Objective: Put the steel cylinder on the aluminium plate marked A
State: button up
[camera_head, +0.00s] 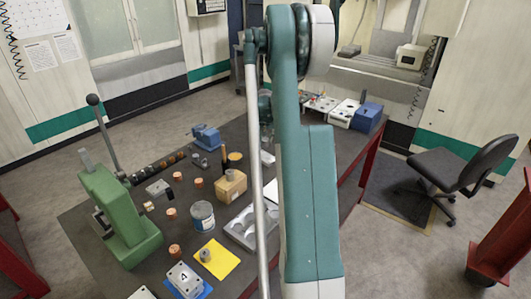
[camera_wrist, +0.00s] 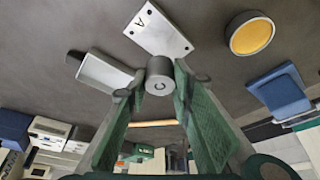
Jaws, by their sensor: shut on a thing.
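The steel cylinder (camera_wrist: 160,77), grey with a dark mark like a C on its end face, is between my gripper's fingertips (camera_wrist: 159,90) in the wrist view. My gripper is shut on it. The aluminium plate marked A (camera_wrist: 157,29) is a pale rectangle on the dark table, just above the cylinder in that picture. The cylinder's top edge comes close to the plate's lower edge in the picture; I cannot tell the height between them. In the head view my arm hides the gripper and the held cylinder.
Another pale plate (camera_wrist: 104,73) lies to the left in the wrist view; a yellow-topped round tin (camera_wrist: 250,35) and a blue object (camera_wrist: 279,90) are to the right. The head view shows a green press (camera_head: 123,215), a can (camera_head: 202,217) and a cylinder on a yellow sheet (camera_head: 225,267).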

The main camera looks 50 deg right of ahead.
aim_at(265, 144)
jog(key=shift+f, duration=1.55)
jog(key=shift+f, duration=1.9)
jog(key=shift+f, duration=0.1)
jog(key=o, duration=1.1)
jog(key=v, duration=1.2)
jog(key=shift+r, duration=0.2)
jog(key=shift+d, duration=0.1)
